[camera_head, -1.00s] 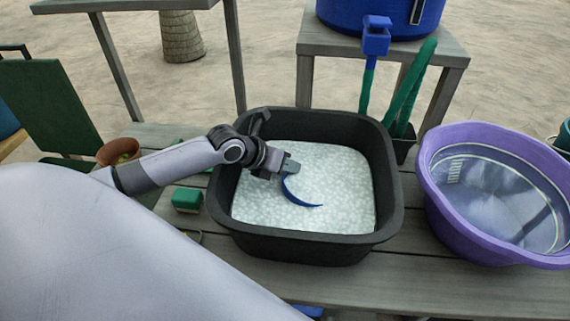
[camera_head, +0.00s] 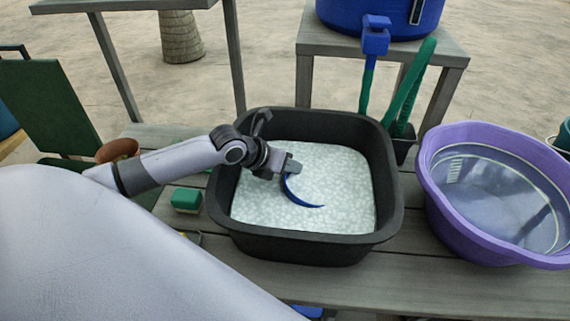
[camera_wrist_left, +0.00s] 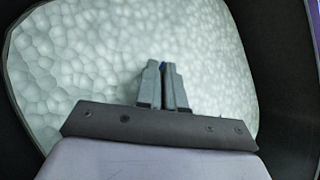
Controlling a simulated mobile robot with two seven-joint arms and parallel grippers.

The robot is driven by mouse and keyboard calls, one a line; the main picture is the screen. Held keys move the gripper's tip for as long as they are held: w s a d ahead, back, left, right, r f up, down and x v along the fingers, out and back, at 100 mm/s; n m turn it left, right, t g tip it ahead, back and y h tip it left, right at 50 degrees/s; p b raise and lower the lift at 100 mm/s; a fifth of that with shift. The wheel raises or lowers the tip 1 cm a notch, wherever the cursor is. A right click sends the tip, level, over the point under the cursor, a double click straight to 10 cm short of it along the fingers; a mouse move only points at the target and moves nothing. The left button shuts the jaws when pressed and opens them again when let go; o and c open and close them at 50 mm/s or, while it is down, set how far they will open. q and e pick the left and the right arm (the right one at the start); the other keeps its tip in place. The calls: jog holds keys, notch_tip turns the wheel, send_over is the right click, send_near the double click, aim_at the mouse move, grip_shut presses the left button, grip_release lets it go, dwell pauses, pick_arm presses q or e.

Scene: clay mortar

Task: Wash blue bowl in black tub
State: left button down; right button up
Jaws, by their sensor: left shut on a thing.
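The black tub (camera_head: 300,250) stands on the wooden bench, filled with pale, foamy water (camera_head: 335,180). The foam (camera_wrist_left: 80,60) fills most of the left wrist view. The blue bowl (camera_head: 297,196) shows only as a curved rim strip above the foam; the rest is hidden under it. My left gripper (camera_head: 290,172) reaches into the tub from the left and is shut on the bowl's rim. In the left wrist view the gripper (camera_wrist_left: 164,72) has its fingers close together, with a small bit of blue (camera_wrist_left: 163,64) at their tips. My right gripper is not in view.
A purple basin (camera_head: 440,205) with clear water stands right of the tub. A green sponge (camera_head: 186,199) lies left of it. A blue container (camera_head: 375,15) with a tap stands on a stool behind. A brown pot (camera_head: 117,150) is at the left. Bare bench (camera_head: 420,285) shows in front.

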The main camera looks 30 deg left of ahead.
pick_arm(q)
jog(key=shift+w+d, duration=0.2)
jog(key=shift+d, duration=0.1)
jog(key=shift+s+a, duration=0.3)
jog(key=shift+a, duration=0.3)
jog(key=shift+s+a, duration=0.3)
jog(key=shift+a, duration=0.25)
jog(key=shift+w+d, duration=0.3)
jog(key=shift+d, duration=0.3)
jog(key=shift+r, duration=0.15)
notch_tip(320, 180, up, 20)
jog(key=p, duration=0.6)
jog(key=shift+p, duration=0.35)
jog(key=shift+r, duration=0.1)
